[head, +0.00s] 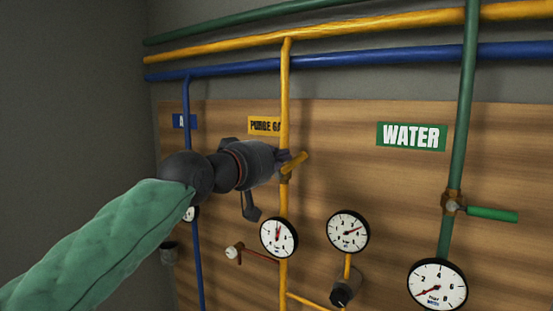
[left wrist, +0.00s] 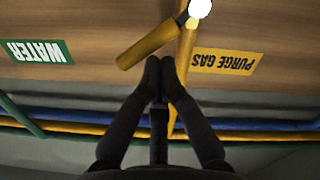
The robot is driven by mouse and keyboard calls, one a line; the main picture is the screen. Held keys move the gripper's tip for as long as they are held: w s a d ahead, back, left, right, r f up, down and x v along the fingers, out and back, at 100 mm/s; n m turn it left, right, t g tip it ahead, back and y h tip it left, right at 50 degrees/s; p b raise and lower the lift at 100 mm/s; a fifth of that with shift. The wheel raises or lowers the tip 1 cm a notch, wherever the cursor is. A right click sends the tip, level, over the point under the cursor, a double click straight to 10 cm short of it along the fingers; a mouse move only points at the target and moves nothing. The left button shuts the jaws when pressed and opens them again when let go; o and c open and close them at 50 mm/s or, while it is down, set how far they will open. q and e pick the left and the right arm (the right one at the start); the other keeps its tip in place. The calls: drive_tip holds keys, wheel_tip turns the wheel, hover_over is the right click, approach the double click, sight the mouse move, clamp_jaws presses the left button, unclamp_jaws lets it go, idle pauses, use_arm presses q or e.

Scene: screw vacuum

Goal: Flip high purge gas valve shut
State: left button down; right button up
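The purge gas valve's yellow handle (head: 298,161) sticks out to the right of the vertical yellow pipe (head: 284,95), tilted a little upward, in the head view. My left gripper (head: 287,156) is at this valve, and its fingers partly hide the valve body. In the left wrist view, which is upside down, the handle (left wrist: 150,42) slants away from the pipe. The fingertips (left wrist: 160,70) are drawn together with nothing visible between them, close to the handle and pipe. Whether they touch is unclear. My right gripper is not in view.
The purge gas sign (head: 264,126) is partly hidden behind the pipe. Gauges (head: 279,237) (head: 348,231) and a dark knob (head: 344,291) sit below. The green water valve handle (head: 492,214) is at the right, under the water sign (head: 411,136). Horizontal pipes cross above.

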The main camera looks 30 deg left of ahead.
sight(291, 167)
use_arm(q)
drive_tip(key=d+f+m+b, duration=0.1)
drive_tip(key=m, duration=0.2)
drive_tip(key=shift+d+f, duration=0.15)
drive_tip(key=shift+d, duration=0.05)
drive_tip(key=shift+d+f+m+b, duration=0.3)
drive_tip(key=shift+m+b, duration=0.25)
drive_tip(key=shift+m, duration=0.2)
drive_tip(key=shift+d+f+m+b, duration=0.2)
drive_tip(key=shift+f+m+b, duration=0.1)
drive_tip(key=shift+m+b, duration=0.35)
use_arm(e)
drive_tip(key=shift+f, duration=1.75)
use_arm(q)
drive_tip(key=shift+m+y, duration=0.3)
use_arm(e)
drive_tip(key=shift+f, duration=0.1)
use_arm(q)
drive_tip(key=shift+r+p, duration=0.3)
drive_tip(key=shift+r, duration=0.05)
drive_tip(key=s+a+r, duration=0.1)
drive_tip(key=s+r, duration=0.2)
drive_tip(key=s, duration=0.7)
drive_tip(key=shift+s+a+r, duration=0.15)
drive_tip(key=shift+s+r, duration=0.15)
drive_tip(key=shift+s, duration=0.1)
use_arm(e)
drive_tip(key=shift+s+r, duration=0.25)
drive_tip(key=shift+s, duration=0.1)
